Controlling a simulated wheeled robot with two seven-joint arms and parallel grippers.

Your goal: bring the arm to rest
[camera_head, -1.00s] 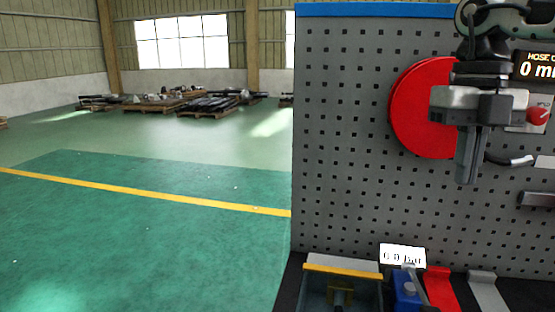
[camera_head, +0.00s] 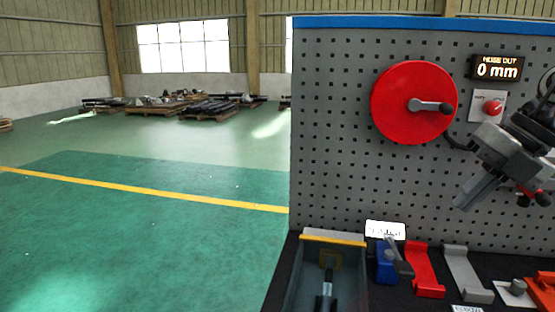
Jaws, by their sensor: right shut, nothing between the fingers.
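My right gripper (camera_head: 468,203) is at the right edge of the head view, in front of the pegboard, tilted with its fingers pointing down and left. Its fingers are shut with nothing between them. Part of my right arm behind it is cut off by the picture edge. My left gripper does not show.
A grey pegboard (camera_head: 335,130) carries a red hose reel (camera_head: 392,105) with a crank, a "HOSE OUT 0 mm" display (camera_head: 497,68) and a red knob (camera_head: 492,107). Below are a tray (camera_head: 300,285), a blue valve (camera_head: 386,265), a red bracket (camera_head: 424,272) and a grey bracket (camera_head: 465,272). Open green floor lies left.

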